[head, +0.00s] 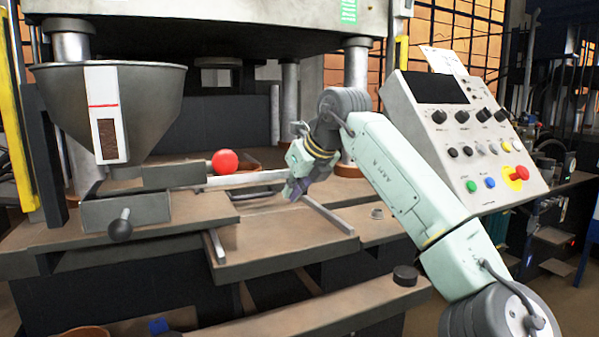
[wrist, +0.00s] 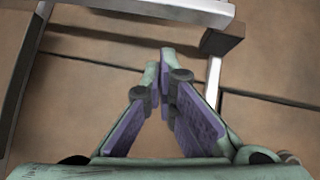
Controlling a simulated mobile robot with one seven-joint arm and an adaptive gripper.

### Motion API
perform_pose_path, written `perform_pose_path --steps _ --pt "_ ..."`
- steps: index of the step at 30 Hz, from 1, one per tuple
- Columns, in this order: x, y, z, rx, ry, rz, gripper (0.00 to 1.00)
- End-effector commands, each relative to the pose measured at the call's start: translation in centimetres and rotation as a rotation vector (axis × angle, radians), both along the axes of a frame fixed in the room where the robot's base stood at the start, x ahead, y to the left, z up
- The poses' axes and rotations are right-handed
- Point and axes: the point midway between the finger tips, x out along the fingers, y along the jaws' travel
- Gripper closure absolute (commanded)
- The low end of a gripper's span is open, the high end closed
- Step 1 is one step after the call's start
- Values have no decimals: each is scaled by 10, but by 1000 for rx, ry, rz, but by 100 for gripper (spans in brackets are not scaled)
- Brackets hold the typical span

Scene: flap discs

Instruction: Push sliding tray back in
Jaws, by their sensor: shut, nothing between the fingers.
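The sliding tray (head: 285,249) is a flat brown plate jutting out from the front of the press table, with short pale metal rails (head: 327,214) along its sides. It also shows in the wrist view as a brown surface (wrist: 75,120). My gripper (head: 289,195) has purple-padded fingers and hangs over the back part of the plate, between the rails. In the wrist view my gripper (wrist: 161,62) is shut and empty, its tips pointing at a pale crossbar (wrist: 165,8). I cannot tell whether the tips touch anything. My wrist hides part of the tray's back.
A red ball knob (head: 225,161) stands behind left. A grey hopper (head: 150,100) and a block with a black knob (head: 121,228) are on the left. A control panel (head: 465,140) stands right. Press columns (head: 356,75) rise behind. The plate's front part is clear.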

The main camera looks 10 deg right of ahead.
Motion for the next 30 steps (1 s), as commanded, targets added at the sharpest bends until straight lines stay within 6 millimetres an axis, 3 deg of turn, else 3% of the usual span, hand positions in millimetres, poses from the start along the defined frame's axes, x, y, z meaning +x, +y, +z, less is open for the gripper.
perform_pose_path --steps 2,11,30 --pt "9 6 -11 2 3 3 100" --pt "39 23 -17 2 1 1 100" --pt "42 24 -18 0 -1 0 100"
